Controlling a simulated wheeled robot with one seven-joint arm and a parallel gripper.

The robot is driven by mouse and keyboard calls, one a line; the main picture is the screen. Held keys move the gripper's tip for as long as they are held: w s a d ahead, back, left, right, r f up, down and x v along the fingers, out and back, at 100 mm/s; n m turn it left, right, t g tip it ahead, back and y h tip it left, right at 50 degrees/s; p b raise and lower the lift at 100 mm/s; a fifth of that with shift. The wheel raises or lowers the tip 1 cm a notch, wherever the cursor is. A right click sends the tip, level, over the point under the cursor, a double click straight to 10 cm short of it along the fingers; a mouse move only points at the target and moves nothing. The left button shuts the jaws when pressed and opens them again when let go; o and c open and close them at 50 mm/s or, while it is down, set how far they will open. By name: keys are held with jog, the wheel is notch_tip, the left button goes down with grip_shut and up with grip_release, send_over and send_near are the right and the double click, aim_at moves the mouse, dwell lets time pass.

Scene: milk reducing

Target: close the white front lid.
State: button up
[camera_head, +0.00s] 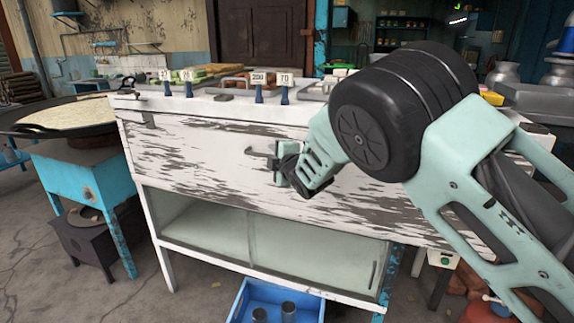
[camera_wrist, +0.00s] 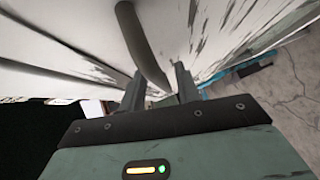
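The white front lid (camera_head: 200,150) is a wide panel with worn, peeling paint on the front of the counter, above a glass-fronted compartment. I cannot tell how far it stands open. A grey metal handle (camera_head: 259,153) sticks out near its middle. My gripper (camera_head: 283,172) is right at this handle. In the wrist view, the curved handle (camera_wrist: 143,48) runs down from the top to the space between my two fingers (camera_wrist: 160,88). The fingers are apart, and I see no firm grip on the handle. The worn lid surface (camera_wrist: 225,35) fills much of the wrist view.
The counter top holds trays of sweets and price signs (camera_head: 258,80). A blue crate (camera_head: 262,297) with metal cups stands on the floor below. A blue table (camera_head: 75,180) with a wide pan is at left. Open floor lies at the lower left.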

jog(key=b+v, duration=0.2)
jog(key=v, duration=1.4)
jog(key=shift+s, duration=0.35)
jog(key=shift+d, duration=0.1)
